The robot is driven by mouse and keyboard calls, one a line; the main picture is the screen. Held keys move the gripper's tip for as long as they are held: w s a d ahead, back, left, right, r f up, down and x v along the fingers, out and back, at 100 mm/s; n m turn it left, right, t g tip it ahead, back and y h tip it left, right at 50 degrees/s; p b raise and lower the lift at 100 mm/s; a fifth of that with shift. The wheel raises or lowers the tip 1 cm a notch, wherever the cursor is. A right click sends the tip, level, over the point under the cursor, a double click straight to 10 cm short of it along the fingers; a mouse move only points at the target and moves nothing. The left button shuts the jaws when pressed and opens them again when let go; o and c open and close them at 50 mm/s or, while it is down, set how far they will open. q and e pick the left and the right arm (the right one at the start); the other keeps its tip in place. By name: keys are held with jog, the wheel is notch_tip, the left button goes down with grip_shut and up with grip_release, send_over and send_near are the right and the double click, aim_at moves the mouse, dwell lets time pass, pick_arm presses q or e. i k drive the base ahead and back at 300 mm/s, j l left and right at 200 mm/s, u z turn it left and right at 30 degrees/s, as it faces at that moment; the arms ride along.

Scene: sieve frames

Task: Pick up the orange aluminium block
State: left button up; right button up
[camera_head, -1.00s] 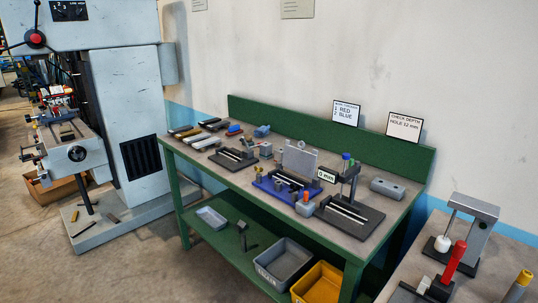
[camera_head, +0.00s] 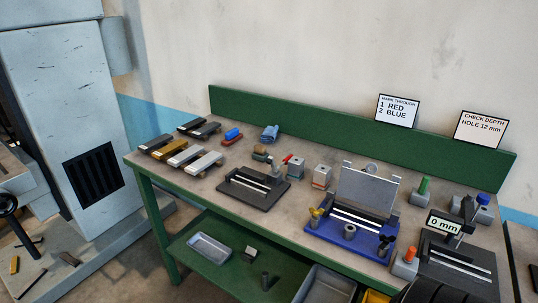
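A small grey metal block with an orange peg on top (camera_head: 405,265) stands at the front right of the green workbench. It sits between the blue fixture (camera_head: 345,232) and the dark slotted plate with the "0 mm" display (camera_head: 444,224). Similar small blocks stand further back: one with a green peg (camera_head: 421,192), one with a red part (camera_head: 293,166), and one with an orange-brown top (camera_head: 322,177).
Another dark slotted plate (camera_head: 253,188) lies left of the blue fixture. Several bars (camera_head: 196,164) lie at the bench's left end. A lower shelf holds a grey tray (camera_head: 208,247) and a bin (camera_head: 325,286). A large grey machine (camera_head: 60,110) stands left.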

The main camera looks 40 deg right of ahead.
aim_at(322, 173)
jog(key=i+j+z, duration=0.1)
jog(key=i+z, duration=0.25)
jog(key=i, duration=0.15)
jog(key=i+j+z, duration=0.2)
jog(key=i+z, duration=0.15)
jog(key=i, duration=0.15)
